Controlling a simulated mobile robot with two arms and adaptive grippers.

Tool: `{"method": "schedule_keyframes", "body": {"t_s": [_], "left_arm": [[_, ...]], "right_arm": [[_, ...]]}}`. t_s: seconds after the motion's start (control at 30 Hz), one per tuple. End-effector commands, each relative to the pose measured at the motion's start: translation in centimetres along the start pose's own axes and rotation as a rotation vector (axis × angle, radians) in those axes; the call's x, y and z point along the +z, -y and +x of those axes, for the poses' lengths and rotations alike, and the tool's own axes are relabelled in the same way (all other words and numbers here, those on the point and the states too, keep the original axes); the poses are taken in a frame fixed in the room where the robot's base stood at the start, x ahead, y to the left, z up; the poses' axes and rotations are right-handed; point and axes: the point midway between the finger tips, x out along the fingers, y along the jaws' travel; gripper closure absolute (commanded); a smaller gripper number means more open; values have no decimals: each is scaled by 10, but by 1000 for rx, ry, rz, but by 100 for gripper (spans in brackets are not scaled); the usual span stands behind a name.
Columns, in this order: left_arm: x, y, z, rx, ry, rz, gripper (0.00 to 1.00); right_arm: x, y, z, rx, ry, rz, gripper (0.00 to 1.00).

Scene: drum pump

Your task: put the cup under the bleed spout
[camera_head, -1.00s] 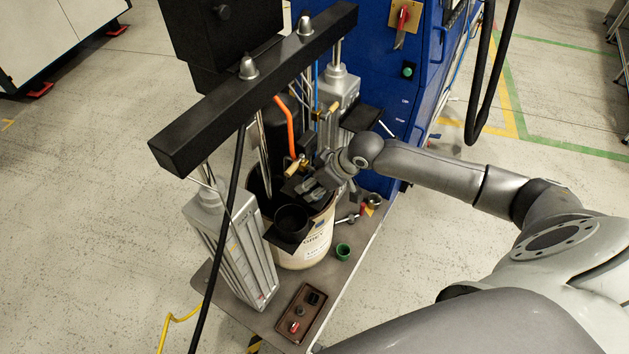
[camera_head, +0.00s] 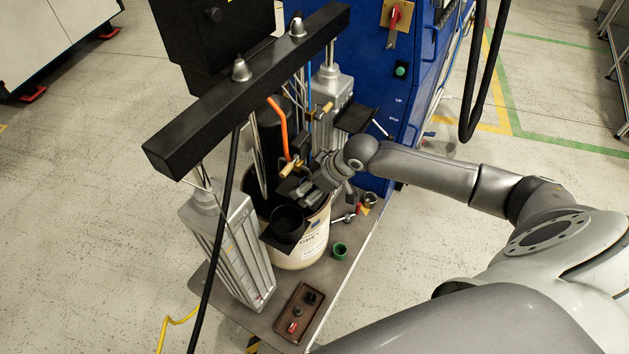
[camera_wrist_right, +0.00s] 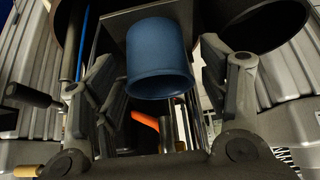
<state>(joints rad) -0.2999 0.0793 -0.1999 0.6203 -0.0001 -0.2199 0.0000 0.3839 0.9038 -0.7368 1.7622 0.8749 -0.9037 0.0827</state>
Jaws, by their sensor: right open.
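In the right wrist view a blue cup (camera_wrist_right: 160,62) is between the two fingers of my open right gripper (camera_wrist_right: 162,88), with its round open rim toward the camera. Small gaps show between the cup and the fingers, so it is not gripped. In the head view my right gripper (camera_head: 308,192) is over the drum's (camera_head: 302,248) rim; the blue cup cannot be made out there. A brass valve (camera_head: 291,169), possibly the bleed spout, is just above and left of the gripper, below an orange handle (camera_head: 278,114). My left gripper is not in view.
A black round container (camera_head: 288,222) stands on a dark plate at the drum's front, close to my gripper. A green cup (camera_head: 340,251) and a brown tray (camera_head: 299,312) are on the bench. The black crossbar (camera_head: 240,90) and grey cylinders (camera_head: 228,250) crowd the space.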

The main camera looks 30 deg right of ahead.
Motion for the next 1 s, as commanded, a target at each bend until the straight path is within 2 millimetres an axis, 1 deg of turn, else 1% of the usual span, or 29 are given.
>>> {"method": "schedule_keyframes", "body": {"t_s": [0.17,0.27,0.4,0.6,0.8,1.0], "left_arm": [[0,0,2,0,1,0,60],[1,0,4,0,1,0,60],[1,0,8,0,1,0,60],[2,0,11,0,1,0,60],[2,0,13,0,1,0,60],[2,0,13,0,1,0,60]], "right_arm": [[0,-1,-17,2,-1,0,32],[0,-1,-34,3,0,-4,32],[0,-1,-63,3,-1,-4,32],[0,-1,-97,3,1,-2,32],[-1,-1,-116,2,-1,0,32],[-1,0,-121,-1,-1,1,32]]}}
